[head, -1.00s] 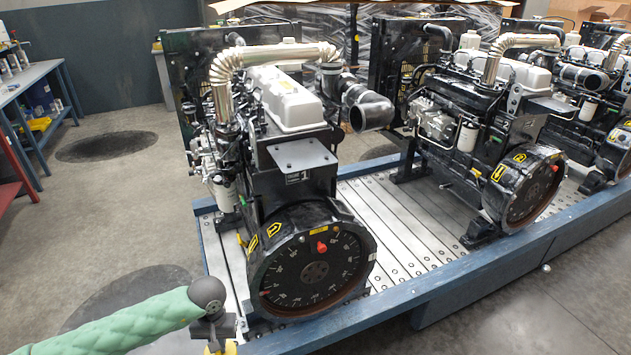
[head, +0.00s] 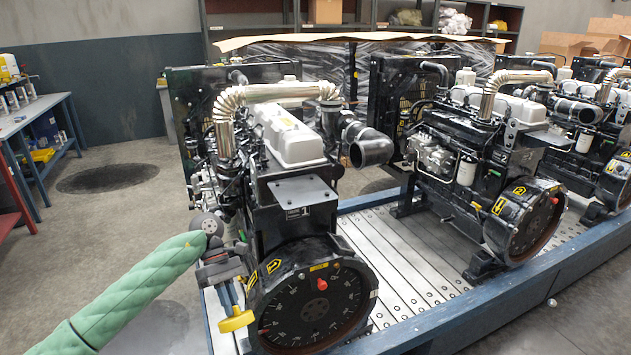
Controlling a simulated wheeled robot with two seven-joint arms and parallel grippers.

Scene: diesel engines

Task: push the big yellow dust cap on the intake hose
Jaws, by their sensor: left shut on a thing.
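The big yellow dust cap (head: 237,322) is in my left gripper (head: 230,299), which points down and is shut on it. The cap hangs at the left of the nearest engine's round flywheel housing (head: 316,304), in front of it in the picture. The cap is well apart from the hose, lower and to the left. My right gripper is not in view.
The nearest engine (head: 290,190) stands on a slatted pallet with a blue frame (head: 500,290). A flat bracket plate (head: 303,189) and the silver pipe (head: 275,92) stick out near the hose. More engines stand to the right. A blue workbench (head: 40,120) is at far left.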

